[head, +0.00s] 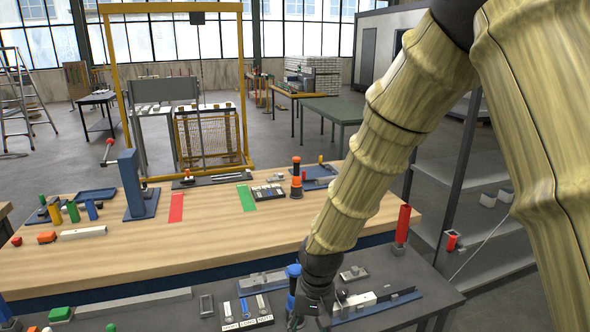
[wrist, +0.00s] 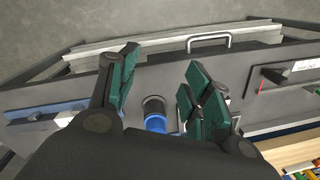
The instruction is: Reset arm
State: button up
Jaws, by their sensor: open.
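My arm, in a yellowish sleeve, comes down from the upper right in the head view. My gripper (head: 308,312) is low over the dark front bench (head: 400,270), partly cut off by the lower edge. In the wrist view my gripper (wrist: 160,88) has its green-padded fingers spread apart with nothing held between them. A blue and black cylindrical item (wrist: 154,112) stands on the bench below and between the fingers in that view. A similar blue and black item (head: 293,285) stands just left of my gripper in the head view.
A labelled tray (head: 247,322) lies left of my gripper. A red cylinder (head: 403,224) stands to the right. Behind is a wooden table (head: 120,255) with a blue upright bracket (head: 131,183), red strip (head: 176,208) and green strip (head: 246,198). Shelves (head: 455,168) stand at right.

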jog(key=s+d+f, duration=0.3)
jog(key=f, duration=0.4)
jog(key=s+d+f+b, duration=0.1)
jog(key=s+d+f, duration=0.25)
jog(key=f, duration=0.35)
jog(key=s+d+f, duration=0.2)
jog(key=s+f, duration=0.2)
jog(key=f, duration=0.3)
jog(key=s+d+f+b, duration=0.1)
jog(key=s+d+f, duration=0.4)
jog(key=s, duration=0.3)
jog(key=s+d+f, duration=0.5)
jog(key=s+f, duration=0.2)
jog(key=s, duration=0.2)
jog(key=shift+d+f+n+h+b, duration=0.15)
jog(key=shift+d+n+h+b, duration=0.15)
jog(key=shift+d+h+b, duration=0.1)
